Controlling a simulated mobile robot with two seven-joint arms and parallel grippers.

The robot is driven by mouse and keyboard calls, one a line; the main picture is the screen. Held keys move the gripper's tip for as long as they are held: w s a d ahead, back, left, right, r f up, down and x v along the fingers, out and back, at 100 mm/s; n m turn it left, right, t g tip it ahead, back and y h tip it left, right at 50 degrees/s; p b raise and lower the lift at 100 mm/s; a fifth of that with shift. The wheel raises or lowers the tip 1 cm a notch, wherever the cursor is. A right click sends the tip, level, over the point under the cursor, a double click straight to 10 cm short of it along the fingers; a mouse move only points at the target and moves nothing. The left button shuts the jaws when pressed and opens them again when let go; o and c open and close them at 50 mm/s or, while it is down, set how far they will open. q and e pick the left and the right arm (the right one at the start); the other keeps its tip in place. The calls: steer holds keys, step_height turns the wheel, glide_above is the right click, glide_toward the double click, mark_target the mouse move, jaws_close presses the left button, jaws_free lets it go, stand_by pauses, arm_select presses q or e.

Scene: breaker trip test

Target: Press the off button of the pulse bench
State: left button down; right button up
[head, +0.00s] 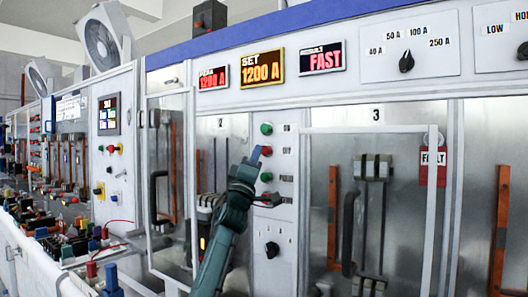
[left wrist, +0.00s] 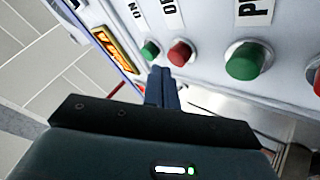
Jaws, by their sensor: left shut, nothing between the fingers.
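The pulse bench panel (head: 284,220) carries a column of buttons. The green ON button (head: 266,128) is on top, the red off button (head: 266,151) below it and a green PULSE button (head: 266,177) under that. My left gripper (head: 257,153) is shut and empty, its blue fingertips just left of the off button. In the left wrist view the shut fingers (left wrist: 162,84) point at the panel near the red off button (left wrist: 181,52), slightly towards the green ON button (left wrist: 150,50). The green PULSE button (left wrist: 247,60) is further right. I cannot tell whether the fingertips touch the off button.
Displays above read SET 1200 A (head: 263,68) and FAST (head: 323,58). A rotary knob (head: 272,250) sits below the buttons. A framed bay with a dark handle (head: 349,232) and a red FAULT tag (head: 432,166) is on the right. Another bay door (head: 170,200) is left of my arm.

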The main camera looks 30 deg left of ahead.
stand_by(0.8)
arm_select(q)
steer(key=shift+w, duration=0.1)
steer(key=shift+w, duration=0.35)
steer(key=shift+w, duration=0.45)
stand_by(0.9)
steer(key=shift+s+p, duration=0.65)
steer(key=shift+s, duration=0.25)
steer(key=shift+s, duration=0.1)
